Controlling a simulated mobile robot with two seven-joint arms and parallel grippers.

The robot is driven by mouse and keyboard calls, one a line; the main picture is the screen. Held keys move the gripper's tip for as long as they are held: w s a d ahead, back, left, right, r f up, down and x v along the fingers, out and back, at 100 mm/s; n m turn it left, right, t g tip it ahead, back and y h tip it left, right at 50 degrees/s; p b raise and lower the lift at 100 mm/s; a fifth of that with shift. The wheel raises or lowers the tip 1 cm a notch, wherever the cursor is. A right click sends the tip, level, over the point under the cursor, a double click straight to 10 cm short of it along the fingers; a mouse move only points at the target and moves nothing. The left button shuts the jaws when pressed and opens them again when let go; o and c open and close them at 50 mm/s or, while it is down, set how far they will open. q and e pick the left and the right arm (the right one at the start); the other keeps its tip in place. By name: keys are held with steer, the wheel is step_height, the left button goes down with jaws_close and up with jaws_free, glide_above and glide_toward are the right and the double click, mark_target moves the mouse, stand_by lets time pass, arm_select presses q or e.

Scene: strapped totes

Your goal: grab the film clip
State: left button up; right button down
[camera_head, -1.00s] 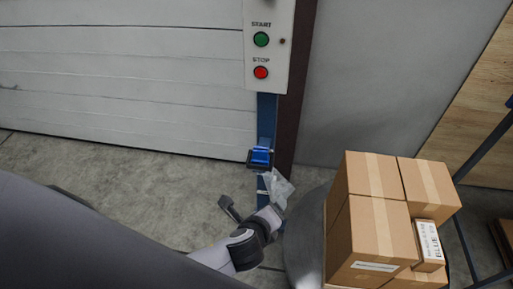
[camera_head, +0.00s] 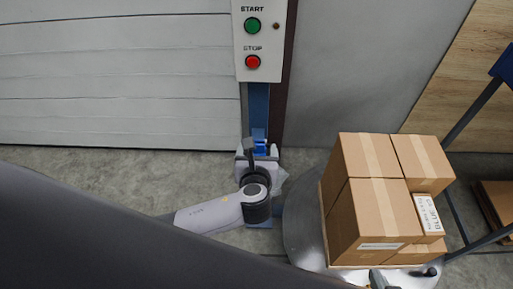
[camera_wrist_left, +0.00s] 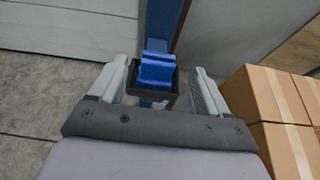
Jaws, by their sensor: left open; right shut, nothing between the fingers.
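The film clip (camera_head: 260,146) is a blue block in a small black holder on a blue post below the button box. In the left wrist view the blue clip (camera_wrist_left: 157,70) shows between the two fingers, with the black holder under it. My left gripper (camera_head: 257,153) is open around the clip's sides, with gaps visible on both sides in the wrist view. In the head view my wrist hides the lower part of the holder. My right gripper (camera_head: 382,281) is only partly in view at the bottom edge, shut and empty.
Stacked cardboard boxes (camera_head: 370,216) stand on a round grey turntable (camera_head: 305,238) to the right. A white button box (camera_head: 261,40) is above the clip. A shutter door (camera_head: 110,80) is behind at left.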

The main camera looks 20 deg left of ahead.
mark_target(257, 144)
arm_select(q)
steer(key=shift+x, duration=2.5)
steer(key=c, duration=1)
